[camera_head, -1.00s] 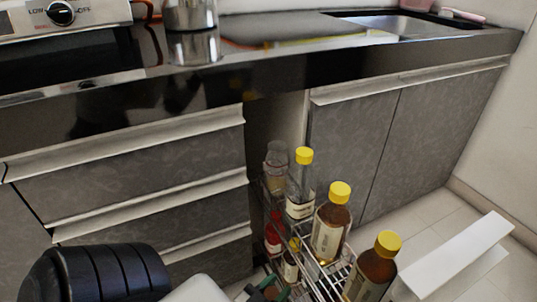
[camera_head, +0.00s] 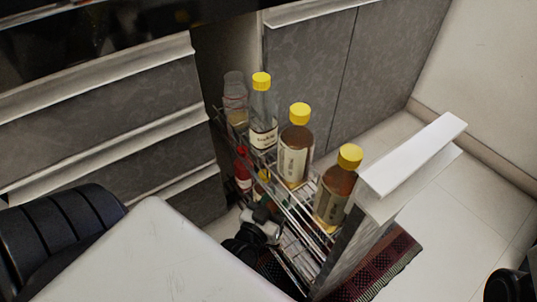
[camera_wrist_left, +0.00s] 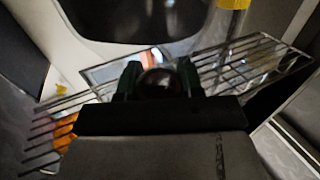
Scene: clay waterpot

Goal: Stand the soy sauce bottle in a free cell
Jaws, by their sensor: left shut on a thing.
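My left gripper (camera_head: 262,212) is low beside the lower tier of the pull-out wire rack (camera_head: 290,215) in the head view. In the left wrist view its green-edged fingers (camera_wrist_left: 158,80) are shut on a dark, rounded thing (camera_wrist_left: 158,84), seen end-on. This may be the soy sauce bottle; no label shows, and its body is hidden in the head view. On the upper tier stand a clear bottle (camera_head: 263,120), a brown bottle (camera_head: 296,150) and another brown bottle (camera_head: 335,190), all yellow-capped. My right gripper is not in view.
A glass jar (camera_head: 235,100) stands at the rack's back end. A red bottle (camera_head: 242,168) is on the lower tier. The rack's white-edged front panel (camera_head: 412,155) stands at the right, above a dark red mat (camera_head: 385,270). Grey drawers (camera_head: 100,120) lie to the left.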

